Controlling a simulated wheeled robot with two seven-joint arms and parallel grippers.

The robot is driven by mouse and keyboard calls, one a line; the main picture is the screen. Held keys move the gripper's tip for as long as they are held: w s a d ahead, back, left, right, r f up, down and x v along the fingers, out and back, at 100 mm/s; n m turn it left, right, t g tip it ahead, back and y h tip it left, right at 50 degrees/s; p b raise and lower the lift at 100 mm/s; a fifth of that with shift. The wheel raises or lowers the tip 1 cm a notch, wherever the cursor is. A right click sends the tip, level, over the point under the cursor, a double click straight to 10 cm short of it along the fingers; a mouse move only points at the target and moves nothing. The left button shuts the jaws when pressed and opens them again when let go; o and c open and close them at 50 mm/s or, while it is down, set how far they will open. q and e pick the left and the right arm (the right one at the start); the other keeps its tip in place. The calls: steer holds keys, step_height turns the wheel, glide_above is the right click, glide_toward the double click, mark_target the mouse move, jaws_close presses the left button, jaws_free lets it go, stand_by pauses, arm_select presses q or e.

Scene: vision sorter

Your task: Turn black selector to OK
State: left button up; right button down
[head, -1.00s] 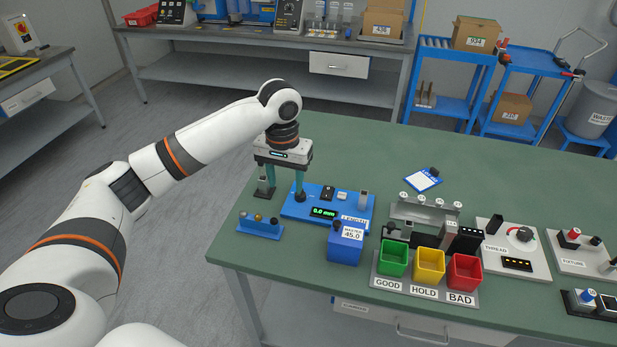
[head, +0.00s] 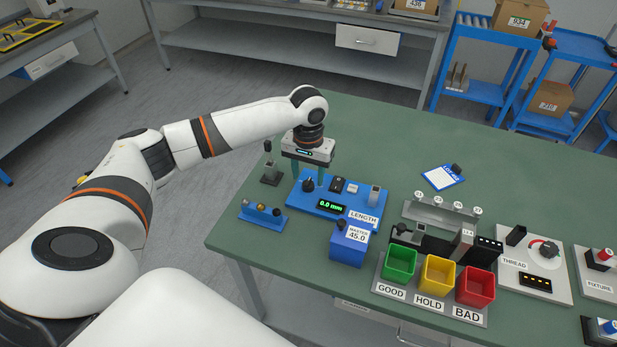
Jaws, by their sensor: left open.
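The blue LENGTH panel (head: 330,212) lies on the left part of the green table. A small black knob (head: 308,185), which looks like the black selector, stands at its left end; its pointer and any OK mark are too small to read. My left gripper (head: 307,177) points down over that knob, with its two teal fingers apart, one on either side of it in the picture. I cannot tell whether they touch it. My right gripper is not in view.
A black switch (head: 337,185), a green 0.0 mm display (head: 331,206) and a post (head: 374,195) share the panel. A blue MASTER block (head: 347,250), a small blue rack (head: 262,216) and a dark stand (head: 270,172) are close by. Green, yellow and red bins (head: 474,287) stand to the right.

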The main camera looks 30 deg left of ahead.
arm_select(q)
steer(key=shift+f, duration=1.15)
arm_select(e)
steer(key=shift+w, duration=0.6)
arm_select(q)
steer(key=c, duration=1)
steer(key=shift+o, duration=0.2)
steer(key=shift+r+p, duration=0.15)
steer(key=shift+p, duration=0.45)
steer(key=n+p, duration=0.9)
steer(key=p, duration=0.6)
steer(key=shift+r, duration=0.15)
steer(key=shift+f+n+p, duration=0.25)
steer(key=shift+n+p, duration=1.2)
steer(key=shift+n, duration=0.15)
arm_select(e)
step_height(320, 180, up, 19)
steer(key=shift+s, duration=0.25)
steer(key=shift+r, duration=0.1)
